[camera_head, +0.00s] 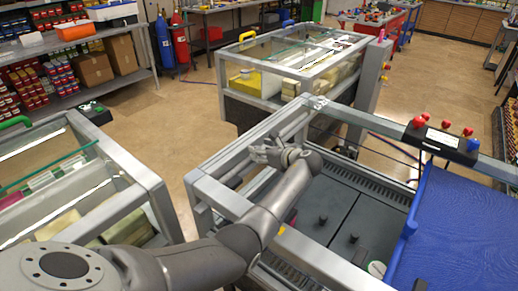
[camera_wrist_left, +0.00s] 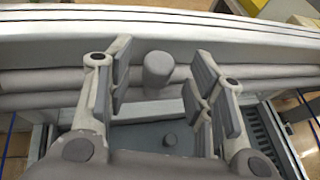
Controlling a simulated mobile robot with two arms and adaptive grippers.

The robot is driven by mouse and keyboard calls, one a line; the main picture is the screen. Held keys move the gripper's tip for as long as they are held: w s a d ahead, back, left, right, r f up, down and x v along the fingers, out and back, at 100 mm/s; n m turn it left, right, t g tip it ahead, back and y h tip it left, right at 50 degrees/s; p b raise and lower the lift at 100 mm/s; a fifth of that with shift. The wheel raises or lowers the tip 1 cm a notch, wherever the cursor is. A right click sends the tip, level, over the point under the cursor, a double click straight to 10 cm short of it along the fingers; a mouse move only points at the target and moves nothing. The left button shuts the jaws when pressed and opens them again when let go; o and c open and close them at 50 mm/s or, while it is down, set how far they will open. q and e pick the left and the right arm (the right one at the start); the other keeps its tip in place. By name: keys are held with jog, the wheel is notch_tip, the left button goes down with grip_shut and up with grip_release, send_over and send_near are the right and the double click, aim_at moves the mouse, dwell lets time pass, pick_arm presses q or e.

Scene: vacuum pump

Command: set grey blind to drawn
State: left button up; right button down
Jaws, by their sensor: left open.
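The grey blind (camera_wrist_left: 50,82) shows in the left wrist view as soft horizontal folds bunched along a pale frame rail. A grey rounded knob (camera_wrist_left: 157,70) sticks out from the folds. My left gripper (camera_wrist_left: 160,95) is open, with its fingers on either side of the knob and a gap to each; I cannot tell whether they touch the folds. In the head view my left gripper (camera_head: 280,152) is at the left rail of the open-topped machine frame (camera_head: 325,258), and my arm hides part of that rail. My right gripper is not in view.
A blue blind (camera_head: 465,225) is spread over the right part of the machine. Dark panels with small knobs (camera_head: 353,238) lie uncovered in the frame. A control box with red buttons (camera_head: 440,140) sits on the far rail. Glass-topped cases stand left (camera_head: 150,185) and behind (camera_head: 230,82).

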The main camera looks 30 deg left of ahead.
pick_arm(q)
jog(key=shift+x, duration=1.1)
grip_shut()
